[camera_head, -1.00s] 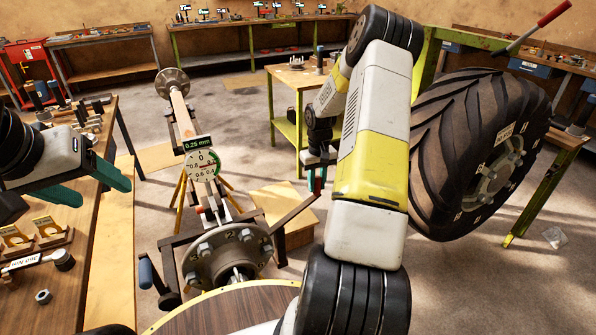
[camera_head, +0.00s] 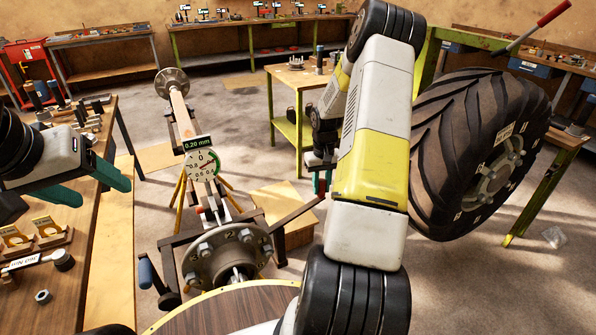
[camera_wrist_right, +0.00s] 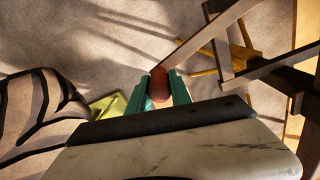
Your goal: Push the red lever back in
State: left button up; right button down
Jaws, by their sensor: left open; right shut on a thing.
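The red lever's grip (camera_wrist_right: 158,84) sits between the teal fingers of my right gripper (camera_wrist_right: 160,92) in the right wrist view. Its dark bar (camera_wrist_right: 205,35) runs to the upper right from the grip. In the head view my right gripper (camera_head: 320,182) is shut on the lever's outer end, and the bar (camera_head: 293,215) slopes down left toward the axle hub (camera_head: 226,255). A round dial gauge (camera_head: 202,165) stands on the axle, its display reading 0.20 mm. My left gripper (camera_head: 98,186) is open and empty above the left bench.
A large tyre (camera_head: 470,150) stands at the right. A separate red-handled bar (camera_head: 540,25) is at the upper right. The wooden bench (camera_head: 75,240) at left holds small parts. A pale box (camera_head: 285,205) stands behind the lever. Open floor lies beyond the axle.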

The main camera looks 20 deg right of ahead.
jog(key=s+m, duration=0.1)
jog(key=s, duration=0.1)
jog(key=s+d+m, duration=0.1)
jog(key=s+m, duration=0.1)
jog(key=s, duration=0.1)
jog(key=shift+s+d, duration=0.1)
jog(key=shift+s, duration=0.05)
jog(key=c, duration=1.2)
grip_release()
jog(key=shift+o, duration=0.2)
notch_tip(320, 180, up, 8)
